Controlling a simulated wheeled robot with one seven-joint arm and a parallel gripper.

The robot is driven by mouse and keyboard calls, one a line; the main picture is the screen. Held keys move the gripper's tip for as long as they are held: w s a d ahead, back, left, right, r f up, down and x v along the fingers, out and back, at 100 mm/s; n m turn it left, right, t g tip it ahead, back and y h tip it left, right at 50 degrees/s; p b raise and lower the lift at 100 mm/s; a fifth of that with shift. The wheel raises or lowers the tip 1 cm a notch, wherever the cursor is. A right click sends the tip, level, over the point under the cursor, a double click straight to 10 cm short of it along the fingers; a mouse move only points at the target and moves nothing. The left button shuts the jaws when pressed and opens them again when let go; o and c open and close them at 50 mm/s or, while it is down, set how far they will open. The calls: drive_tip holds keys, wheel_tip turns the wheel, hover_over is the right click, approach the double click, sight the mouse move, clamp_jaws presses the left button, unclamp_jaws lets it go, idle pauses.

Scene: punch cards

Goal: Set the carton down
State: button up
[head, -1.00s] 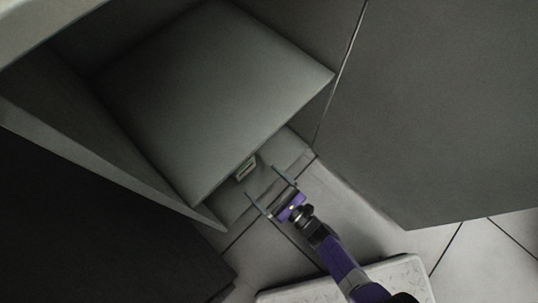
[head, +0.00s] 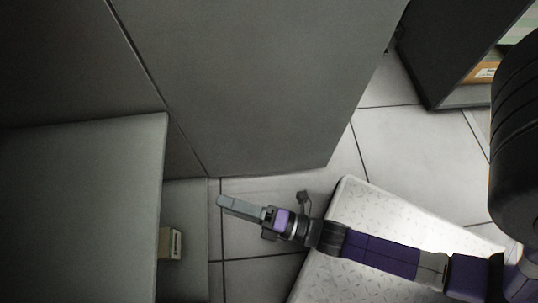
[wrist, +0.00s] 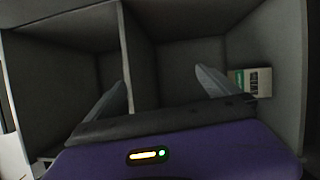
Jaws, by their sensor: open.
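The carton (head: 176,244), a small pale box with a green and white label, stands on the cabinet's bottom board, partly hidden by the shelf above it in the head view. In the wrist view the carton (wrist: 256,81) stands against the right wall of the right compartment. My gripper (head: 220,202) is open and empty, apart from the carton, up and to its right in the head view. In the wrist view my gripper's fingers (wrist: 161,78) are spread, with the carton beyond and right of the right finger.
The grey cabinet (wrist: 130,50) has an upright divider between two compartments. Its upper board (head: 85,210) overhangs the carton. A large grey panel (head: 260,80) stands beside it. A dark open unit (head: 465,50) is at the top right. Pale tiled floor (head: 370,140) is clear between them.

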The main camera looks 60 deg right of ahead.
drive_tip(key=s+d+r+m+g+h, duration=0.2)
drive_tip(key=s+r+m, duration=0.4)
drive_tip(key=m, duration=0.4)
drive_tip(key=s+d+r+m+g+h, duration=0.1)
drive_tip(key=s+d+r+m, duration=0.3)
drive_tip(key=m, duration=0.7)
drive_tip(key=shift+s+r+g+h, duration=0.45)
drive_tip(key=shift+s+r, duration=0.75)
drive_tip(key=shift+s, duration=0.3)
